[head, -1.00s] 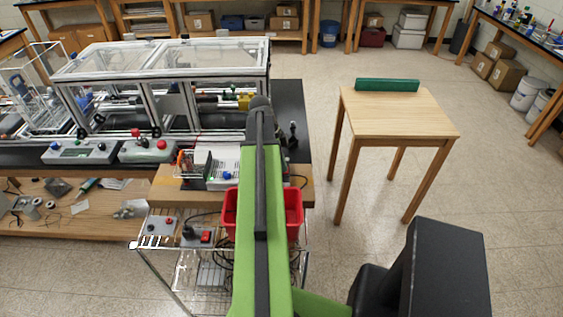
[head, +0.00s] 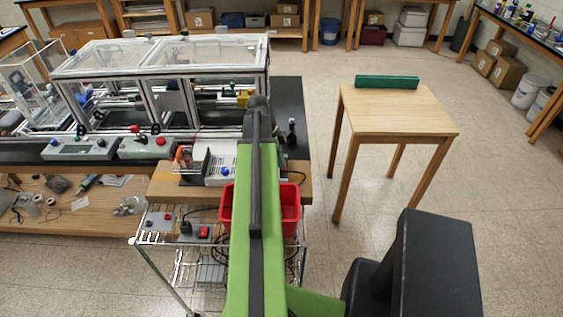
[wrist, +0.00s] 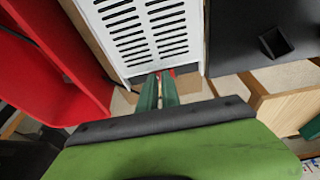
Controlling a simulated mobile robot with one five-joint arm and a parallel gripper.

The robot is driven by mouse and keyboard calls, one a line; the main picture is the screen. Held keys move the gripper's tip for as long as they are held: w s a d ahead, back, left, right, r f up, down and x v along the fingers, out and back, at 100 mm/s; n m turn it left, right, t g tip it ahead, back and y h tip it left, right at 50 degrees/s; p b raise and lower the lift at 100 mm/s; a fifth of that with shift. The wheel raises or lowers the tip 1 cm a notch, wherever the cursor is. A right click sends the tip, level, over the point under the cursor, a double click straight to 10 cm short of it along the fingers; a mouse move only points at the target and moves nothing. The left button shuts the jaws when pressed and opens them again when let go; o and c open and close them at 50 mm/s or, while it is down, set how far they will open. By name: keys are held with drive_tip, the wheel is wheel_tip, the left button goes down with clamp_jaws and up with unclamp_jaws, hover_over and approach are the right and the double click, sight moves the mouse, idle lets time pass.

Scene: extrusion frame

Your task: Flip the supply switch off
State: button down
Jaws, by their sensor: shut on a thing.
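The supply is a white vented box (wrist: 148,32) at the top of the wrist view. In the head view the supply (head: 221,163) stands on the wooden shelf, partly behind my arm. My gripper (wrist: 160,76) has two dark green fingers close together at the supply's lower edge. A small red part, apparently the switch (wrist: 172,73), shows at the fingertips. The fingers are shut on it and hide most of it, so I cannot tell its position. In the head view my arm hides the gripper.
A red bin (head: 291,208) is close beside the supply; it fills the left of the wrist view (wrist: 45,75). A black box (wrist: 245,35) stands close on the right there. A wooden table (head: 398,108) with a green bar stands apart to the right, with clear floor between.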

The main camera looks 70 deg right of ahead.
drive_tip(key=shift+w+d, duration=0.2)
drive_tip(key=shift+d, duration=0.3)
drive_tip(key=shift+r, duration=0.15)
drive_tip(key=shift+r+p, duration=0.25)
drive_tip(key=shift+p, duration=0.15)
drive_tip(key=s+d+p+v, duration=0.1)
drive_tip(key=p+v, duration=1.1)
drive_tip(key=v, duration=0.1)
drive_tip(key=shift+a+r+p, duration=0.15)
drive_tip(key=shift+a+p, duration=0.25)
drive_tip(key=shift+a, duration=0.1)
